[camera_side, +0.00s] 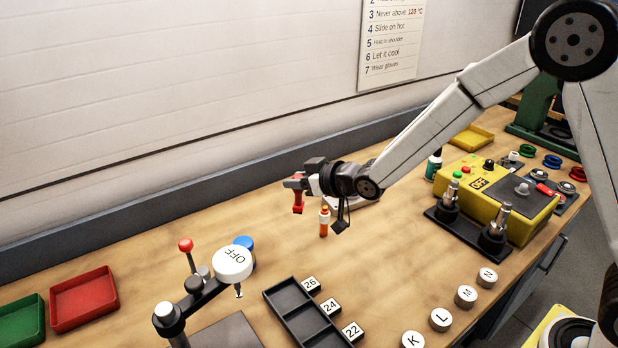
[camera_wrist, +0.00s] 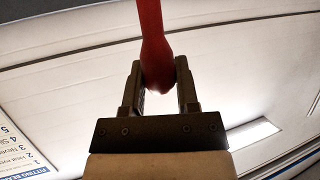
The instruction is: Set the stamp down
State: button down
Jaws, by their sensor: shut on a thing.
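The stamp (camera_side: 298,202) looks like a red piece hanging below my gripper (camera_side: 297,183) in the side view. In the wrist view, the red stamp (camera_wrist: 153,40) runs up from between the two dark fingers of my gripper (camera_wrist: 160,82), which are shut on its rounded end. In the side view, my gripper holds it out over the bench, and it appears clear of the bench top. The side view does not show its exact height or what lies directly under it.
A small orange bottle (camera_side: 324,224) stands just right of the stamp. A red tray (camera_side: 84,299) is far left. Bare bench (camera_side: 390,260) lies right of the bottle.

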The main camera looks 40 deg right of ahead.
aim_at(298, 207)
jog(key=w+a+f, duration=0.1)
jog(key=w+f, duration=0.5)
jog(key=shift+w+a+f, duration=0.15)
jog(key=shift+w+f, duration=0.1)
jog(key=shift+w, duration=0.15)
jog(key=shift+w+f, duration=0.15)
jog(key=shift+f, duration=0.75)
jog(key=shift+w+f, duration=0.1)
jog(key=shift+f, duration=0.8)
jog(key=shift+f, duration=0.1)
jog(key=shift+c, duration=1.8)
grip_release()
jog(key=v, duration=1.2)
